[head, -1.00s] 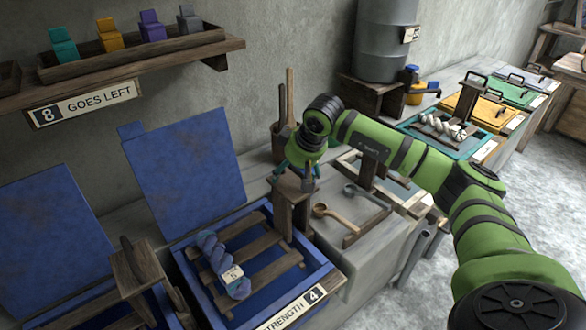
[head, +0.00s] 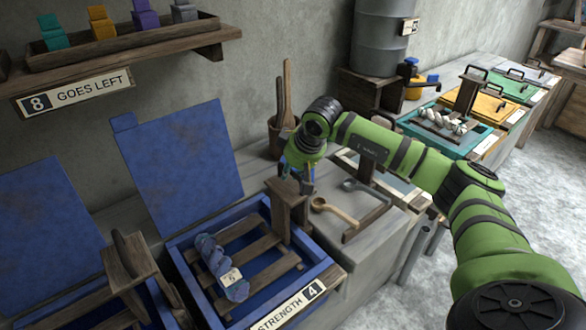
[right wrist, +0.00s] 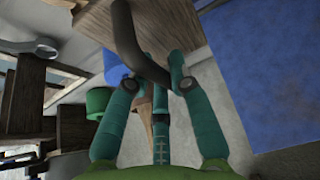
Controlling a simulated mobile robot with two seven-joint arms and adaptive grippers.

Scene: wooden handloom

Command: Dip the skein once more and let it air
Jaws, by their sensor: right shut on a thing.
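A twisted blue skein (head: 222,268) with a small tag lies across the wooden slats of a rack (head: 262,247) in the open blue vat (head: 325,262), signed STRENGTH 4. The rack sits low within the vat's rim. A wooden upright (head: 285,208) stands at its far right end. My right gripper (head: 300,185) is over this upright. In the right wrist view its teal fingers (right wrist: 157,85) are shut on a dark curved handle (right wrist: 128,40) beside a wooden board. Whether the skein is under liquid is unclear. My left gripper is not in view.
The vat's blue lid (head: 180,165) stands open behind it. Another blue vat with its own upright (head: 125,265) is at left. A wooden ladle (head: 332,210) lies to the right. A teal vat (head: 458,140) with a pale skein stands farther along the bench.

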